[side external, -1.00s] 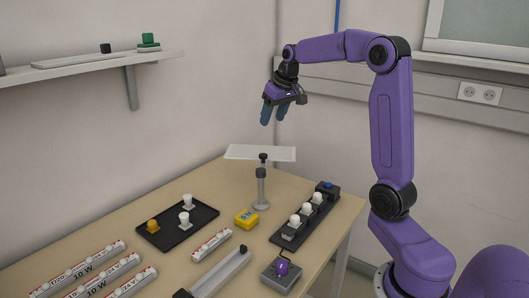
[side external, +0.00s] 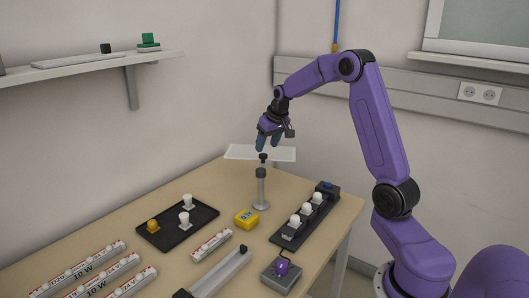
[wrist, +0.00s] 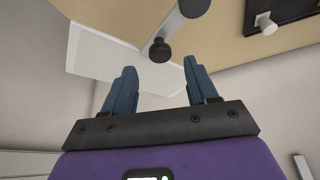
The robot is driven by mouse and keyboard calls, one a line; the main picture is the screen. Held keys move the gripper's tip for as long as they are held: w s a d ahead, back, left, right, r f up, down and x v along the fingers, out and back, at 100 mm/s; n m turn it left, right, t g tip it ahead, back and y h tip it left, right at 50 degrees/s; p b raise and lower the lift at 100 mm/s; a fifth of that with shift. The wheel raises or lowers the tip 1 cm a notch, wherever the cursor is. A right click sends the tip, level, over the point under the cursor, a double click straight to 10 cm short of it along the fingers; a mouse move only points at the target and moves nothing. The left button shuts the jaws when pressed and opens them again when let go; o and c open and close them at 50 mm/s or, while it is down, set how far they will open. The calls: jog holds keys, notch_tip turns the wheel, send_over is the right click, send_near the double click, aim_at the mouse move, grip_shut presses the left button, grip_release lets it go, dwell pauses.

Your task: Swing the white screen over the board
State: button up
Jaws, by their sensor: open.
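The white screen (side external: 279,153) is a flat panel held level on a short grey post (side external: 261,189) with a black knob (side external: 263,158) at its top, near the table's back corner. The board (side external: 304,217) is a long dark strip with several white bulbs and a blue part, right of the post; the screen is not above it. My gripper (side external: 267,143) is open and empty, just above the knob and screen. In the wrist view, the open fingers (wrist: 162,88) point toward the screen (wrist: 115,57) and the black knob (wrist: 160,50), which lies between and beyond the tips.
A wall shelf (side external: 97,62) is at upper left.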

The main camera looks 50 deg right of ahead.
aim_at(264, 154)
jog(key=shift+x, duration=2.2)
grip_shut()
